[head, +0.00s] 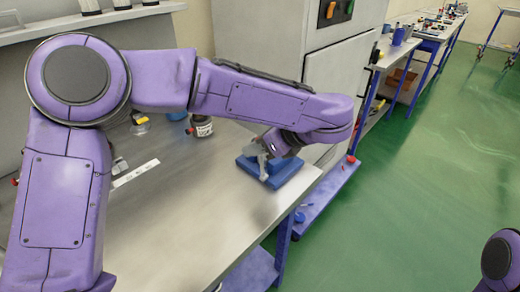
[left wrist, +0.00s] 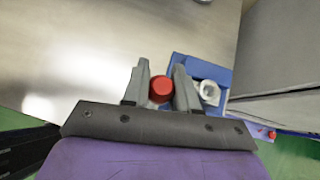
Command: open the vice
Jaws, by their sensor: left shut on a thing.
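The vice is a blue block (head: 290,172) with grey metal parts, near the right edge of the metal bench. In the left wrist view its blue body (left wrist: 208,70) shows with a pale round metal part (left wrist: 209,92). A red knob (left wrist: 160,88) sits between the fingers of my left gripper (left wrist: 160,92), which is shut on it. In the head view my left gripper (head: 270,148) is at the vice and partly hidden by the wrist. The vice's jaw gap cannot be made out. My right gripper is not in view.
The metal bench (head: 200,220) is clear in front of the vice. A dark jar with a pale label (head: 201,126) and small items stand further back. A grey cabinet (head: 335,85) is behind the vice. Green floor (head: 420,200) lies to the right.

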